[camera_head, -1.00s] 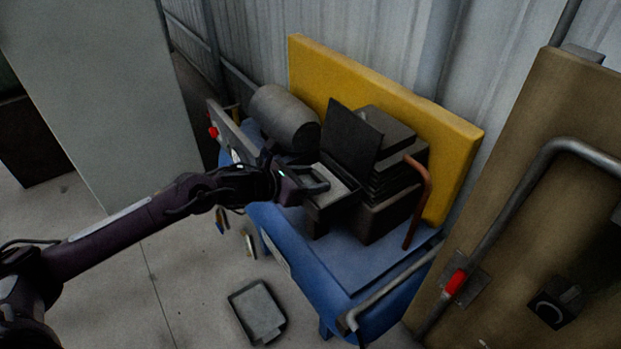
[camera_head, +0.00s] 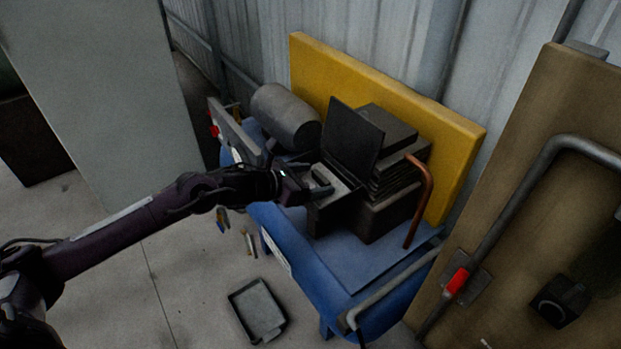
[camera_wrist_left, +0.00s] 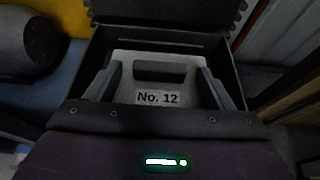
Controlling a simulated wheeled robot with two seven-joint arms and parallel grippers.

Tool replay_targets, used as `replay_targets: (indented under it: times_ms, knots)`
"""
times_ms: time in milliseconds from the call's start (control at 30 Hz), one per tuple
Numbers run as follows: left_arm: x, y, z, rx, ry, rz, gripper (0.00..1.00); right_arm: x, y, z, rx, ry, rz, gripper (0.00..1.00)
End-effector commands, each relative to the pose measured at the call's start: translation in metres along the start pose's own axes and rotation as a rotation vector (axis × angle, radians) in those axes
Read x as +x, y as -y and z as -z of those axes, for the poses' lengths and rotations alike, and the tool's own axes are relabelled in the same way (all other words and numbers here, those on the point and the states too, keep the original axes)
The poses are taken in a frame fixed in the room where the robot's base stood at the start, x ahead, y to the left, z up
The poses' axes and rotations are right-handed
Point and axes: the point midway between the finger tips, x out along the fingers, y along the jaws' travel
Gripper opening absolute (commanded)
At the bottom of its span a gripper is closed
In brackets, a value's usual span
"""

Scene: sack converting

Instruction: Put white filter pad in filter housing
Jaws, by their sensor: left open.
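The filter housing is a dark open box (camera_head: 327,217) with its lid (camera_head: 353,138) raised, on the blue bench. In the left wrist view, the housing (camera_wrist_left: 232,62) surrounds the pale filter pad (camera_wrist_left: 160,98), which has a dark slot and a "No. 12" label. The pad lies inside the walls; its lower edge is hidden by my gripper body. My left gripper (camera_wrist_left: 159,70) is open, with one finger at each side of the pad; I cannot tell whether they touch it. In the head view, my left gripper (camera_head: 312,187) is at the housing's near side. My right gripper is not in view.
A grey tray (camera_head: 258,312) lies on the floor.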

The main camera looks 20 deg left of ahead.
Motion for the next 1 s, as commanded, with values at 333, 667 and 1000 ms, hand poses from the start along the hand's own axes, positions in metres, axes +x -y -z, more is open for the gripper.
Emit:
replay_targets:
  times_ms: [333, 667, 1000]
  knots:
    - [-0.028, -0.001, 0.0, 0.004, -0.004, -0.002, 0.75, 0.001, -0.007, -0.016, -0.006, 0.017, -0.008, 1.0]
    - [-0.086, -0.001, 0.0, 0.004, -0.007, -0.002, 0.75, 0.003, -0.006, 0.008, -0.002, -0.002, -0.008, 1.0]
    - [-0.117, 0.0, -0.002, 0.002, -0.002, -0.001, 0.75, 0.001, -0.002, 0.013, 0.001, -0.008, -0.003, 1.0]
